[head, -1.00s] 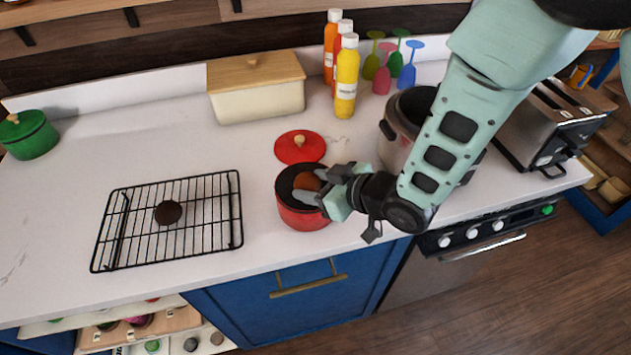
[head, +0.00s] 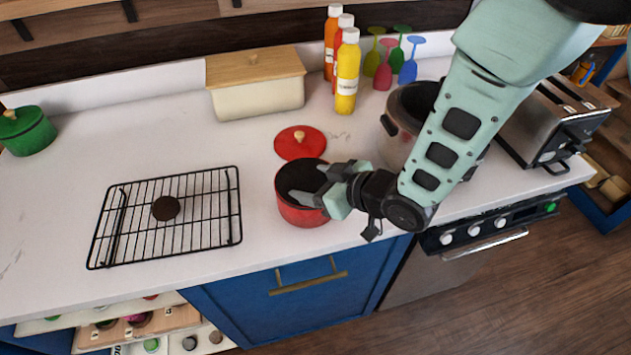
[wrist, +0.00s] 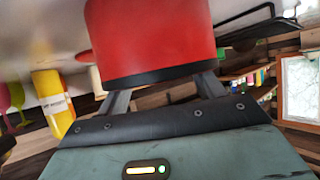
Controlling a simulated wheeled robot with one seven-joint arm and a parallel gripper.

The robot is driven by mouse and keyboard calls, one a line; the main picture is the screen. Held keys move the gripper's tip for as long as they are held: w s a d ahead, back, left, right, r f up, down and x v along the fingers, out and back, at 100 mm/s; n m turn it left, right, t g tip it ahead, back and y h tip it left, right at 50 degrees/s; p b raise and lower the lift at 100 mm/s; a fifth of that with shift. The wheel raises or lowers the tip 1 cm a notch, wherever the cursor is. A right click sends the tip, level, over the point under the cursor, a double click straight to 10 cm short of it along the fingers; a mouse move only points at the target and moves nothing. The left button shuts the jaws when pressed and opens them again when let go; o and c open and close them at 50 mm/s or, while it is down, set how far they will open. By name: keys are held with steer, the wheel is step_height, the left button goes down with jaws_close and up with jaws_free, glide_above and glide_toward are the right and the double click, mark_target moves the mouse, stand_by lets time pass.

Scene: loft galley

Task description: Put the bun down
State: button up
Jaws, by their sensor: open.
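The bun does not show in either view now. The dark inside of the red pot (head: 302,212) is partly covered by my gripper, so I cannot see what lies on its floor. My gripper (head: 308,191) is open, its fingertips over the pot's mouth from the right. In the wrist view the pot's red wall (wrist: 150,40) hides the fingertips.
A black wire rack (head: 217,238) with a dark brown round item (head: 166,208) on it stands left of the pot. A red lid (head: 300,142) lies behind the pot. A large steel cooker (head: 400,140) stands close on the right. Counter between rack and pot is clear.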

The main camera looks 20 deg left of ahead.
steer(key=shift+s+r+p, duration=0.1)
steer(key=shift+r+p, duration=0.15)
steer(key=shift+p, duration=0.2)
steer(key=s+d+r+m+h+b, duration=0.1)
steer(key=s+d+r+h, duration=0.15)
steer(key=d, duration=0.35)
steer(key=s+d+r+m+h+b, duration=0.1)
steer(key=d+r+h, duration=0.1)
steer(key=d+r, duration=0.35)
steer(key=s+d+r+m+h+b, duration=0.1)
steer(key=s+d+m+h, duration=0.15)
steer(key=d, duration=0.55)
steer(key=s+d+r+m+g+h, duration=0.1)
steer(key=s+d+r+g+h, duration=0.3)
steer(key=s+d, duration=0.3)
steer(key=s, duration=0.4)
